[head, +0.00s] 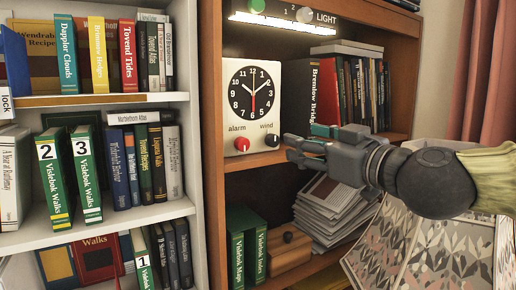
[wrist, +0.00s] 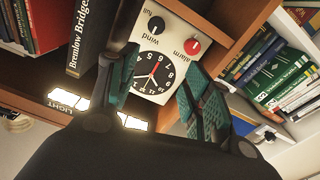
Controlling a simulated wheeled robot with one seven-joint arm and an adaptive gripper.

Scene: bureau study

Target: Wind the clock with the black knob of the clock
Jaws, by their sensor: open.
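The white clock (head: 232,72) stands upright on a wooden shelf, with a round black dial. Its black knob (head: 272,140) sits at the lower right under the word "wind". Its red knob (head: 242,144) sits at the lower left under "alarm". My gripper (head: 293,148) is open, just right of the black knob and apart from it in the picture. The wrist view shows the clock upside down, with the black knob (wrist: 156,25) beyond the two spread teal-padded fingers (wrist: 160,60). Nothing is between the fingertips.
The dark book "Bremlow Bridges" (head: 311,99) and more books stand right of the clock. A lit lamp strip (head: 290,22) with knobs is above. A white bookcase (head: 186,209) is close on the left. Papers (head: 330,208) are stacked below the shelf.

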